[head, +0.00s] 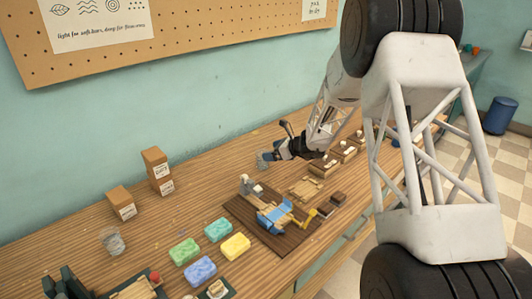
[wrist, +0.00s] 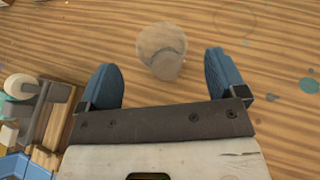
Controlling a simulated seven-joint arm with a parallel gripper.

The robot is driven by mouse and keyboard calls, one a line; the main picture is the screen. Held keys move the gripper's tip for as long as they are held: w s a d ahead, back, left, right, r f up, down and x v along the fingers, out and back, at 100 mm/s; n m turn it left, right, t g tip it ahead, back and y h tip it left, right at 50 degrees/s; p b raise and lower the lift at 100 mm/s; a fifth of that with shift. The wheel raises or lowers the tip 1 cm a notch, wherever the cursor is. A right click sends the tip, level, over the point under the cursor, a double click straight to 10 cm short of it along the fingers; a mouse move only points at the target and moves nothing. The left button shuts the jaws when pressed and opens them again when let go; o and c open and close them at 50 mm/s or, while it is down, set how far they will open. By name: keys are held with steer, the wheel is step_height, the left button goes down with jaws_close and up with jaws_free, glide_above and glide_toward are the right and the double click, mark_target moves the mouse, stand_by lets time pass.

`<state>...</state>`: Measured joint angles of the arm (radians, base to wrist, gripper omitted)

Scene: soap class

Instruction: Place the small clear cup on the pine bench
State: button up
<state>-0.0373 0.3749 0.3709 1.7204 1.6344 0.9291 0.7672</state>
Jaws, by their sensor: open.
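The small clear cup (wrist: 161,48) shows in the wrist view just ahead of and between my fingertips, with wood grain around it. It also shows in the head view (head: 263,160), at the end of my gripper (head: 275,153), seemingly standing on the wood. My gripper (wrist: 160,66) is open, with one blue finger on each side of the cup and a gap to each. The pine bench (head: 190,170) is the long wood-grained top along the wall. Contact under the cup is hard to make out.
Another clear cup (head: 113,240) stands at the left. Two brown boxes (head: 157,170) stand near the wall. Several coloured soap bars (head: 235,245) lie at the front. A dark board (head: 250,222) holds a blue and wooden device (head: 272,213). Small wooden trays (head: 323,165) lie right of my gripper.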

steer(key=v, duration=0.6)
steer(key=shift+d, duration=0.25)
steer(key=shift+s+r, duration=0.1)
steer(key=shift+r, duration=0.1)
stand_by(0.4)
steer(key=s+d+r+n+g+h, duration=0.15)
steer(key=s+r+n, duration=0.55)
steer(key=s, duration=0.7)
steer(key=s+d+r+n+g+h, duration=0.1)
steer(key=s+r+n+g+h, duration=0.3)
steer(key=s+r, duration=0.75)
steer(key=s+d+n+t+h, duration=0.1)
steer(key=s+d+n+h, duration=0.2)
steer(key=s, duration=1.2)
steer(key=s+d+n+t+h, duration=0.1)
steer(key=s+d+n+h, duration=0.2)
steer(key=s+d+n, duration=0.4)
steer(key=s+n, duration=0.1)
steer(key=s, duration=0.8)
steer(key=shift+r+n+t, duration=0.2)
steer(key=shift+n+t, duration=0.15)
steer(key=shift+n, duration=0.05)
